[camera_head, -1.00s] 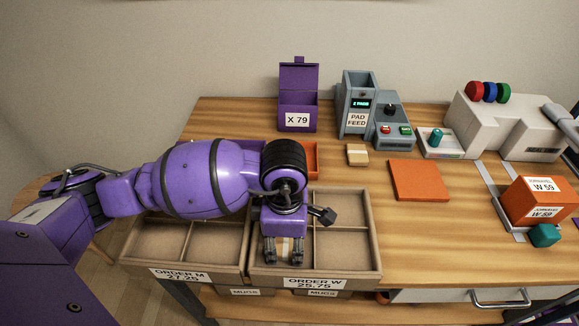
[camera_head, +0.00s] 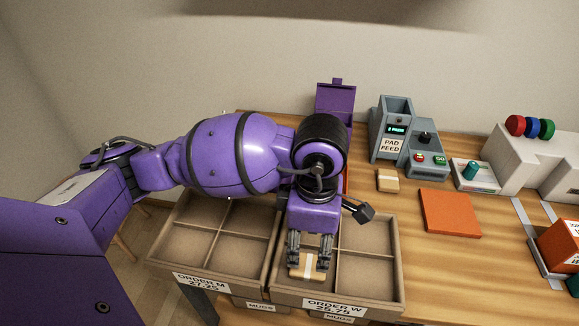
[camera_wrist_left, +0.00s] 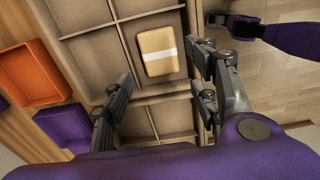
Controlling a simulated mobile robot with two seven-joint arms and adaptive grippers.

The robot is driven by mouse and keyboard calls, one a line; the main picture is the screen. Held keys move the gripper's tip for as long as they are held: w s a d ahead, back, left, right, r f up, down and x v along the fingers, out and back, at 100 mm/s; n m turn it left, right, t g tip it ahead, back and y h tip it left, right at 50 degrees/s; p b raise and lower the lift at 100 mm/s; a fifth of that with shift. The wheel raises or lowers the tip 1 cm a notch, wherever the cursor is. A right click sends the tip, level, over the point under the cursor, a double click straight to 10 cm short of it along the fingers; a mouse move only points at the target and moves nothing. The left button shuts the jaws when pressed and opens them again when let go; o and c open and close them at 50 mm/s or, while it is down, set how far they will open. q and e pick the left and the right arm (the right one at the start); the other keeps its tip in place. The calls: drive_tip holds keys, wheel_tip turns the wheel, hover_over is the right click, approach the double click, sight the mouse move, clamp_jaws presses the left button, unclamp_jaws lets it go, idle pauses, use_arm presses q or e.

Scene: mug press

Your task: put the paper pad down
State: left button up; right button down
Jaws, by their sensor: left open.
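A tan paper pad with a white band (camera_head: 308,267) shows at the fingertips of my left gripper (camera_head: 309,259). In the left wrist view the pad (camera_wrist_left: 159,62) lies flat in a compartment of the cardboard tray labelled ORDER W (camera_head: 352,308). The fingers of my left gripper (camera_wrist_left: 160,82) are spread on either side of it with a gap, and it is not clamped.
Another tan pad (camera_head: 388,181) lies on the table before the PAD FEED machine (camera_head: 391,140). The ORDER M tray (camera_head: 180,262) is on the left. An orange mat (camera_head: 450,213) and a purple bin (camera_head: 336,102) are nearby.

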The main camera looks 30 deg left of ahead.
use_arm(q)
wheel_tip(320, 180, up, 4)
drive_tip(key=shift+f, duration=0.1)
